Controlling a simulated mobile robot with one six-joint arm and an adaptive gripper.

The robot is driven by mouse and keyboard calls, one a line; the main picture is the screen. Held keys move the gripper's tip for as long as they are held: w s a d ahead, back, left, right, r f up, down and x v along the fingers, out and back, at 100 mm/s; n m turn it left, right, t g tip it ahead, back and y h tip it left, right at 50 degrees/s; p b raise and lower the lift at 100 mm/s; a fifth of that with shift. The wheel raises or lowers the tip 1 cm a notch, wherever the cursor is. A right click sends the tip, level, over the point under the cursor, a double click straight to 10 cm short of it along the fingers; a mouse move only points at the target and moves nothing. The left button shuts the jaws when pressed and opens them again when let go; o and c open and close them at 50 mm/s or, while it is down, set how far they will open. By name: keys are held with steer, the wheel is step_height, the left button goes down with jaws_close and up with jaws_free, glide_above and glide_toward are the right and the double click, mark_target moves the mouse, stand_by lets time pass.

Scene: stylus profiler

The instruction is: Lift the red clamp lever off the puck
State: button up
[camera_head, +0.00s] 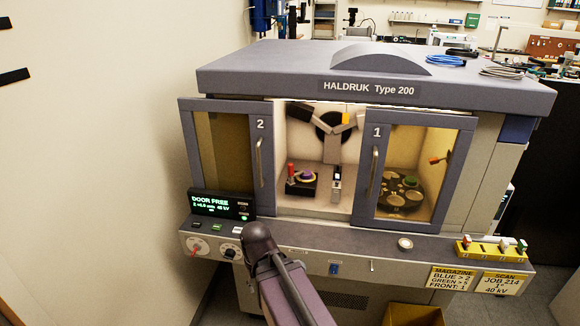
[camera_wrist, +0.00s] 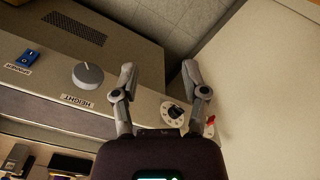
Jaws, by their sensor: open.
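The red clamp lever (camera_head: 291,171) stands upright inside the machine, seen through the opening between doors 2 and 1. It is at the left of a dark block that carries a purple puck (camera_head: 307,175). Whether the lever touches the puck is too small to tell. My gripper (camera_wrist: 159,75) is open in the wrist view, with nothing between its fingers. It is outside the machine near the front control panel, well away from the lever. In the head view my arm is in front of the left panel, and I cannot make out the fingers.
Door 2 (camera_head: 263,160) and door 1 (camera_head: 365,170) flank the opening. A small upright device (camera_head: 336,184) stands right of the puck. A carousel (camera_head: 400,193) sits behind door 1's glass. A HEIGHT knob (camera_wrist: 88,75) and a dial (camera_wrist: 174,112) stick out near my gripper.

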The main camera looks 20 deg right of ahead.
steer(key=shift+o, duration=0.4)
steer(key=w+d+m+t+y+b, duration=0.25)
steer(key=w+m+t+y, duration=0.35)
steer(key=w, duration=0.5)
steer(key=m+t+h+b, duration=0.45)
steer(key=m+t, duration=0.75)
steer(key=m, duration=1.5)
glide_toward(292, 166)
steer(key=s+d+y+b, duration=0.2)
steer(key=s, duration=0.1)
steer(key=shift+a, duration=0.15)
steer(key=shift+w, duration=0.2)
steer(key=w, duration=0.4)
steer(key=w+a, duration=0.1)
steer(key=w, duration=0.3)
steer(key=w+a, duration=0.1)
steer(key=w, duration=0.4)
steer(key=shift+w+a, duration=0.15)
steer(key=shift+a, duration=0.1)
